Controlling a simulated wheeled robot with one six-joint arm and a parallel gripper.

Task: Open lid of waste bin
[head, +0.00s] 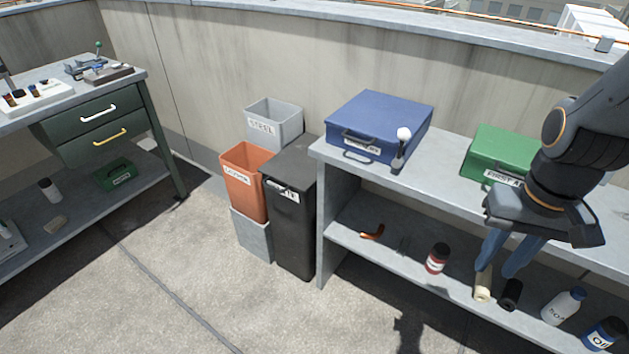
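The waste bin (293,238) is a tall black bin between the orange bin and the shelf unit. Its dark flat lid (293,160) lies shut on top. A small handle and a white label, partly covered, show at the upper front; I cannot read the label fully. My gripper (497,270) hangs at the right, pointing down in front of the shelf unit, well apart from the bin. Its two blue fingers are spread, with nothing seen between them.
An orange bin (243,185) and a grey bin (280,122) stand beside the waste bin. The shelf unit (335,200) at its right carries a blue box (385,118) and green box (497,150). A workbench (165,150) stands left. The floor in front is clear.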

